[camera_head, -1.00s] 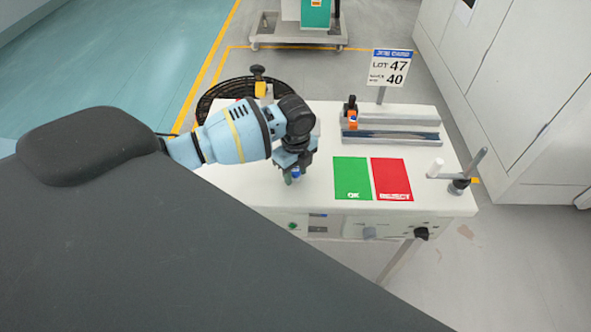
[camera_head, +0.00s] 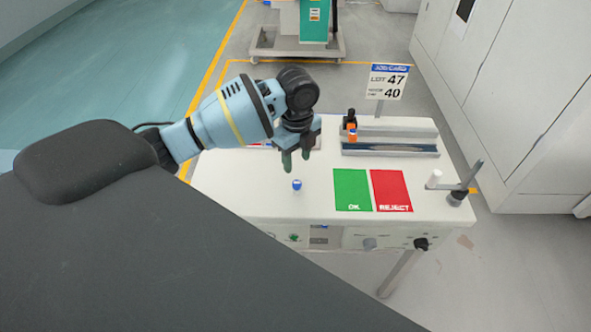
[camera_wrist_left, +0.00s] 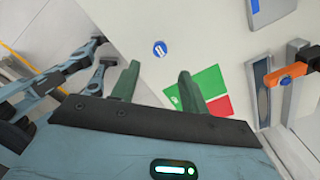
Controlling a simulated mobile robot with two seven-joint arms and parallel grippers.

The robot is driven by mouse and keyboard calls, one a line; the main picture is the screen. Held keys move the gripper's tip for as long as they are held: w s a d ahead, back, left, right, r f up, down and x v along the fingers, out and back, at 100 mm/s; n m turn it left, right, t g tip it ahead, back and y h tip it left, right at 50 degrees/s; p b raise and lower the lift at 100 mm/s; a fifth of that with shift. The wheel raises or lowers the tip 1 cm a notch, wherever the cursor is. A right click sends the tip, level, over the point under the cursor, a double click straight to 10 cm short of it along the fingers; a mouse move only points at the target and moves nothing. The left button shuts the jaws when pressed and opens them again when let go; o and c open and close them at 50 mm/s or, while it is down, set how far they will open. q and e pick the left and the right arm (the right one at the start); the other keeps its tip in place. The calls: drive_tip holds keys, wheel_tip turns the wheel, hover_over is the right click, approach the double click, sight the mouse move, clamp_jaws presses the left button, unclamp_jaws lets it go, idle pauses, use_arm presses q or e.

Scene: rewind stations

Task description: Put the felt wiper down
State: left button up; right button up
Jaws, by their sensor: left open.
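The felt wiper appears to be the small blue and white round piece (camera_head: 297,185) standing on the white table top, left of the green OK mat. It also shows in the left wrist view as a blue disc (camera_wrist_left: 160,48) with a pale mark, beyond the fingertips. My left gripper (camera_head: 296,161) is open and empty above the table, apart from the piece. Its two green fingers (camera_wrist_left: 157,82) stand apart in the left wrist view. My right gripper is not seen in the head view.
The green OK mat (camera_head: 352,188) and red REJECT mat (camera_head: 391,188) lie side by side on the table (camera_head: 245,190). A grey fixture with an orange and black part (camera_head: 352,131) stands behind.

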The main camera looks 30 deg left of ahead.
use_arm(q)
drive_tip(key=shift+r, duration=0.95)
drive_tip(key=s+d+f+n+t+h, duration=0.1)
drive_tip(key=s+d+f+n, duration=0.3)
drive_tip(key=s+d+f, duration=0.4)
drive_tip(key=s+d+f+n+h, duration=0.1)
drive_tip(key=s+d+f+n, duration=0.4)
drive_tip(key=s, duration=0.5)
drive_tip(key=s+a+f+n+y, duration=0.1)
drive_tip(key=s+a+n, duration=0.2)
drive_tip(key=s+n, duration=0.35)
drive_tip(key=s+a+f+n+y, duration=0.1)
drive_tip(key=s+a+n, duration=0.2)
drive_tip(key=s, duration=0.7)
drive_tip(key=w+d+f+t+h, duration=0.2)
drive_tip(key=w+f+t, duration=0.3)
drive_tip(key=f+t, duration=0.3)
drive_tip(key=shift+w+d+f, duration=0.2)
drive_tip(key=shift+w+f, duration=0.15)
drive_tip(key=shift+f, duration=0.4)
